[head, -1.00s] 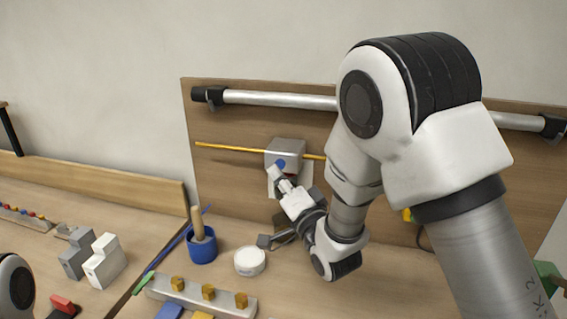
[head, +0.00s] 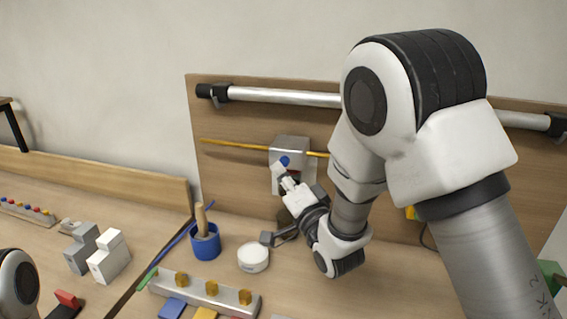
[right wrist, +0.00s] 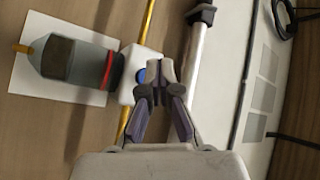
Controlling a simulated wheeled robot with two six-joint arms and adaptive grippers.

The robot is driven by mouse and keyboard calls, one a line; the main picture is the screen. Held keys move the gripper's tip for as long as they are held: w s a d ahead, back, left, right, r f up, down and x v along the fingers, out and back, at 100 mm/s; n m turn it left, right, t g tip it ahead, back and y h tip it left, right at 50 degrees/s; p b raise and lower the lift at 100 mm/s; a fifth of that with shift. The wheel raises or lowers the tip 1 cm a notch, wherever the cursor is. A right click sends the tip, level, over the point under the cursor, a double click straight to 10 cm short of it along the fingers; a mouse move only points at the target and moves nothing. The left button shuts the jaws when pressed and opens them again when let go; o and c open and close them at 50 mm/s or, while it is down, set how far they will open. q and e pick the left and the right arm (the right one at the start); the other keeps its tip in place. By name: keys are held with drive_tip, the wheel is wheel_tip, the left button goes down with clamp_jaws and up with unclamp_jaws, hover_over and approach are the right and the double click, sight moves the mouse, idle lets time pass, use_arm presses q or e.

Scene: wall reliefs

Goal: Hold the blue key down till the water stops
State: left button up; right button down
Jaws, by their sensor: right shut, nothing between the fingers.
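The blue key (head: 284,161) is a small round knob on the front of a grey box (head: 292,147) on the upright wooden board. In the right wrist view the blue key (right wrist: 141,75) shows just beside my fingertips, on the pale box (right wrist: 128,86). My right gripper (head: 279,172) is shut and empty, its tips right at the key's lower edge in the head view; I cannot tell whether they touch it. A grey nozzle-like body (right wrist: 72,62) with a red ring joins the box, mostly hidden by my gripper in the head view. I see no clear water. My left gripper is out of view.
A yellow rod (head: 235,145) runs through the box, and a metal rail (head: 285,97) crosses above. On the table below stand a blue cup (head: 206,247) with a wooden handle, a white round lid (head: 253,257) and a grey bar (head: 210,293) with brass knobs.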

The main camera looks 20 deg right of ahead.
idle(0.3)
drive_tip(key=shift+w+d, duration=0.25)
drive_tip(key=shift+w, duration=0.1)
drive_tip(key=shift+w+d, duration=0.2)
drive_tip(key=shift+w, duration=0.1)
idle(0.6)
idle(1.5)
drive_tip(key=shift+s+a+b, duration=0.35)
drive_tip(key=shift+s+a, duration=0.1)
drive_tip(key=shift+s, duration=0.2)
drive_tip(key=s+a, duration=0.1)
drive_tip(key=s, duration=0.1)
drive_tip(key=s+a, duration=0.2)
drive_tip(key=shift+s, duration=0.1)
